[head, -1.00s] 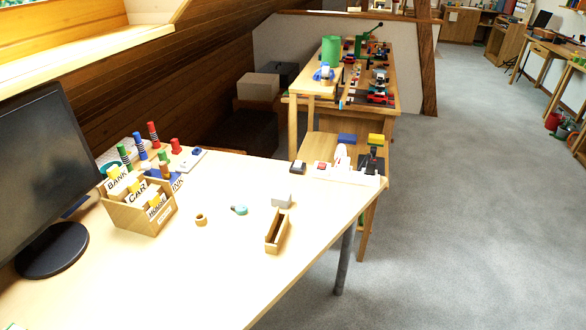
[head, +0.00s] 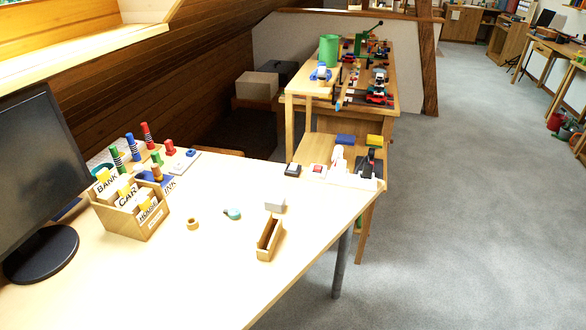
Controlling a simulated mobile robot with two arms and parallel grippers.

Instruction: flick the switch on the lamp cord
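I cannot make out a lamp, a lamp cord or a cord switch in the head view. The long pale desk (head: 215,275) fills the lower left, and no cord shows clearly on its top. Neither of my grippers is in view.
A cluttered workbench (head: 350,112) stands behind. Open grey carpet (head: 470,220) lies to the right.

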